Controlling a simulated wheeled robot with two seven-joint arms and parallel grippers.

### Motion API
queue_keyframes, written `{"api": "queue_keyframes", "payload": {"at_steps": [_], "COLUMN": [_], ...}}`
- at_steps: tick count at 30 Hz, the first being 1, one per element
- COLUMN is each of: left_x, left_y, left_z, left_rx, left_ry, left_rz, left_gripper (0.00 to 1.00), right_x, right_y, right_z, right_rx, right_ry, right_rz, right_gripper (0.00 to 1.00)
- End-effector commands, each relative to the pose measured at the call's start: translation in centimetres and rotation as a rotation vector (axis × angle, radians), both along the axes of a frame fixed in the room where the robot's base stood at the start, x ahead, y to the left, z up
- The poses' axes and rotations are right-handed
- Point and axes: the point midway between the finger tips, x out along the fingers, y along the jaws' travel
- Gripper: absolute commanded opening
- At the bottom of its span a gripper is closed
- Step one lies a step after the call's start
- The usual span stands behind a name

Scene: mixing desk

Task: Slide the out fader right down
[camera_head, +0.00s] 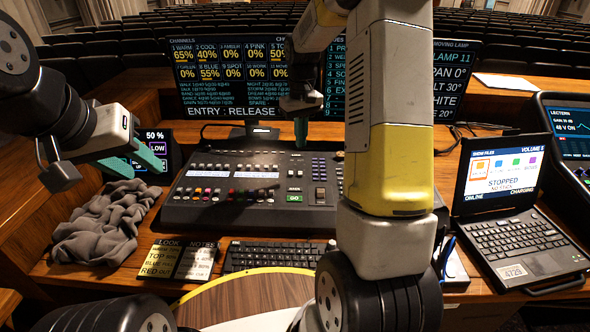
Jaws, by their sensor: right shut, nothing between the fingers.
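The mixing desk (225,212) is a dark grey console in the middle of the table, with rows of small buttons and knobs and a green GO key. A slider on the right part of its panel (320,195), beside the keys, looks like the out fader, but its label is too small to read. My right gripper (300,133) points down above the back of the desk, shut and empty, apart from that slider. My right arm hides the desk's right end.
The crumpled grey cloth (105,225) lies left of the desk. A keyboard (272,256) and note cards (178,260) lie in front. A laptop (515,225) is at the right, and a small screen (160,141) stands at the back left.

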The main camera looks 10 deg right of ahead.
Motion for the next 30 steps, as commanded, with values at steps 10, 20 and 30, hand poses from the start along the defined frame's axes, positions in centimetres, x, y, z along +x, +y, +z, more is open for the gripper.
{"api": "queue_keyframes", "payload": {"at_steps": [10, 20, 30], "left_x": [0.0, 0.0, 0.0], "left_y": [0.0, 0.0, 0.0], "left_z": [0.0, 0.0, 0.0], "left_rx": [0.0, 0.0, 0.0], "left_ry": [0.0, 0.0, 0.0], "left_rz": [0.0, 0.0, 0.0], "left_gripper": [0.36, 0.36, 0.36], "right_x": [-0.2, -4.5, -9.3], "right_y": [0.1, 1.6, 3.2], "right_z": [0.2, 1.0, 1.8], "right_rx": [0.0, 0.0, 0.0], "right_ry": [-0.001, -0.002, -0.002], "right_rz": [0.001, 0.002, 0.001], "right_gripper": [0.0, 0.0, 0.0]}}
